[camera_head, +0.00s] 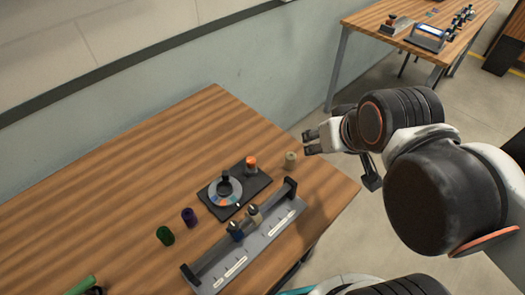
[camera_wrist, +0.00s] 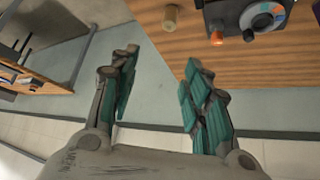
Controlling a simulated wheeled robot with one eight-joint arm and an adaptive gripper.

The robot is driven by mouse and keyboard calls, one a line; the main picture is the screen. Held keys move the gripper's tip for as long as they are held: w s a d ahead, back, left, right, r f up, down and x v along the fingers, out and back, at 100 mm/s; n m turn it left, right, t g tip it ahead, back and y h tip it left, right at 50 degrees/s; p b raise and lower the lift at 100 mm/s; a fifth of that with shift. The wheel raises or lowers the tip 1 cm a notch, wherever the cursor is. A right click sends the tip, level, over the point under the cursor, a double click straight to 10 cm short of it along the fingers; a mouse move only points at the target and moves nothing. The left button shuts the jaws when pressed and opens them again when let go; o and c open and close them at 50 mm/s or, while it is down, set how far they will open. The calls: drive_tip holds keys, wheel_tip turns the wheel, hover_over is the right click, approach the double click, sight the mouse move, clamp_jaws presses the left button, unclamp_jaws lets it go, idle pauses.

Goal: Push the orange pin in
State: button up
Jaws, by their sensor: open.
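The orange pin (camera_head: 251,161) stands upright on a dark plate (camera_head: 262,180), at its far corner beside a round dial (camera_head: 225,192) with coloured segments and a black knob. In the wrist view the orange pin (camera_wrist: 216,39) shows near the top, at the edge of the dark unit. My gripper (camera_head: 308,142) is open and empty, off the right side of the plate, near the table's far right edge. In the wrist view its two teal-padded fingers (camera_wrist: 160,80) are spread wide with nothing between them. The pin's lower end is hard to make out.
A tan cylinder (camera_head: 290,160) stands between the plate and my gripper. A grey rack (camera_head: 238,262) with two knobbed pieces lies in front. The table's left part (camera_head: 70,235) is mostly clear.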

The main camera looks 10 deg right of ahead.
drive_tip(key=m+g+p, duration=0.7)
drive_tip(key=m, duration=0.2)
hover_over(250, 160)
wheel_tip(250, 160, down, 5)
wheel_tip(250, 160, down, 14)
drive_tip(key=b, duration=0.5)
drive_tip(key=shift+r, duration=0.1)
